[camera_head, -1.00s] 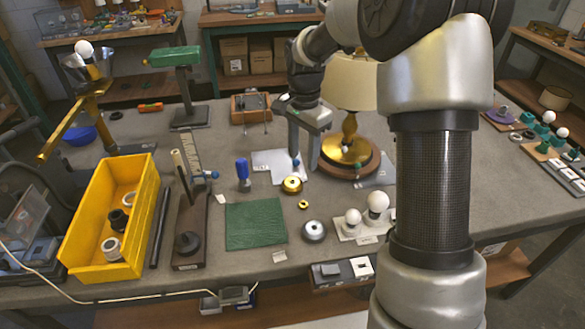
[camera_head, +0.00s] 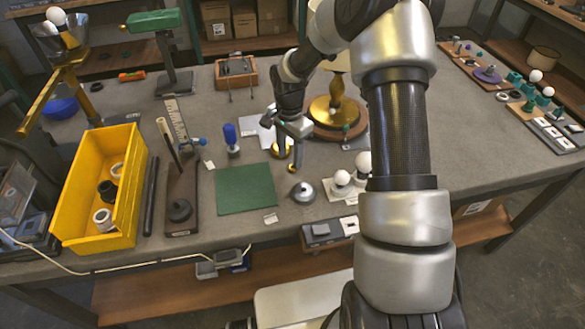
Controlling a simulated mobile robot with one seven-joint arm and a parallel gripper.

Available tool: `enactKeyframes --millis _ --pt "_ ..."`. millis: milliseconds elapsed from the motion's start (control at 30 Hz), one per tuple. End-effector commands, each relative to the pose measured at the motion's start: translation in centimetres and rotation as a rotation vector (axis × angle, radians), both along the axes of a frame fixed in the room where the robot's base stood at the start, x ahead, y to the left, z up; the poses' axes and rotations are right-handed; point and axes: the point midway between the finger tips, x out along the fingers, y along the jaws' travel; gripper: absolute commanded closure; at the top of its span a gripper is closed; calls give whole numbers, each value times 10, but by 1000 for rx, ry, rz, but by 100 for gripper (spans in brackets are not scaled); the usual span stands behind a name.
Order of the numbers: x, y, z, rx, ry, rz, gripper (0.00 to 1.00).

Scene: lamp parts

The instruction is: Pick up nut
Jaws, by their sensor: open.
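The small brass nut (camera_head: 291,168) lies on the grey workbench, between a larger gold round part (camera_head: 284,150) and a silver domed part (camera_head: 303,192). My gripper (camera_head: 290,160) points down with its fingers open, low over the bench at the nut. One finger hides part of the gold part and is close to the nut. I cannot tell whether the fingertips touch the nut or the bench. Nothing is seen held between the fingers.
A green mat (camera_head: 245,188) lies left of the nut. White bulbs (camera_head: 343,178) stand to the right. The brass lamp base (camera_head: 337,118) stands behind my gripper. A blue-handled tool (camera_head: 231,138) and a yellow bin (camera_head: 128,205) are further left.

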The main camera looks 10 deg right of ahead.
Motion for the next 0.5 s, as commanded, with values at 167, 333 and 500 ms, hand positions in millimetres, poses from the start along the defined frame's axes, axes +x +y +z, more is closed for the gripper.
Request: enactKeyframes --millis 167,333,500 --pt "-2 -2 -29 1 4 -1 57" --pt "-1 -2 -41 0 1 -1 57" --pt "-1 -2 -41 0 0 -1 57"
